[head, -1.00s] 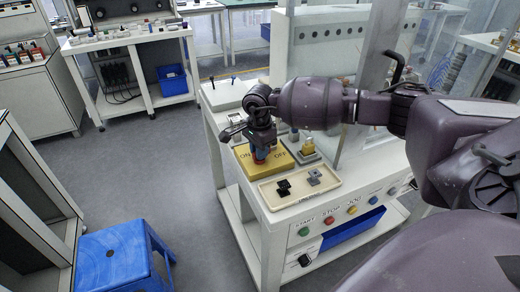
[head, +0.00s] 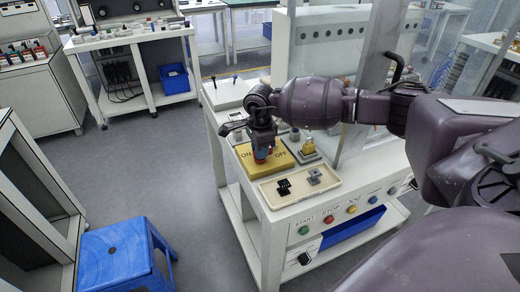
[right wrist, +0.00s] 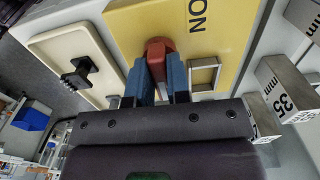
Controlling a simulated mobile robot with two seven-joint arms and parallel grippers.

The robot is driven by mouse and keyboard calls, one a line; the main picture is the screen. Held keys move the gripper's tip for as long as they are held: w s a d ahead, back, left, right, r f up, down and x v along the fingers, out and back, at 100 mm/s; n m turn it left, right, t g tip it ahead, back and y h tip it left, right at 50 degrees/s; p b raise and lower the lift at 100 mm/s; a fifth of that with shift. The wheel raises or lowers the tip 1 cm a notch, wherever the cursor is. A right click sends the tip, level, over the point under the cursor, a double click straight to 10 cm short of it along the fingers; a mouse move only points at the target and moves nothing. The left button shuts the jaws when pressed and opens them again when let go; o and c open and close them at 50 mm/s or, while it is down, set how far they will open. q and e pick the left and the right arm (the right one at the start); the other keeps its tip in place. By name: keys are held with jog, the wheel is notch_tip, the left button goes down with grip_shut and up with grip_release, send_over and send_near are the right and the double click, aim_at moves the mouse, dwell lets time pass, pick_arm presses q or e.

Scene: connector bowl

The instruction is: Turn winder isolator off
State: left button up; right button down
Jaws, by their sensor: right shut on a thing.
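The isolator is a yellow box (head: 288,159) on the white bench, marked ON on its left and OFF on its right. It also shows in the right wrist view (right wrist: 222,38), where only ON can be read. Its red handle (right wrist: 160,46) stands up from the yellow face, close to ON. My right gripper (right wrist: 163,75) has its blue fingers shut on the red handle, one on each side. In the head view my right gripper (head: 263,148) comes down from above and hides most of the handle. My left gripper is not in view.
A cream tray (head: 270,197) with a black and a grey connector lies in front of the isolator. Metal blocks (head: 308,148) stand close behind it. Coloured buttons (head: 329,218) line the bench front. A blue stool (head: 113,252) stands on the floor at left.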

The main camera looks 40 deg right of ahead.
jog(key=c, duration=1.1)
grip_release()
jog(key=shift+r, duration=0.15)
notch_tip(320, 180, up, 11)
jog(key=shift+f+p, duration=0.2)
jog(key=shift+p, duration=0.3)
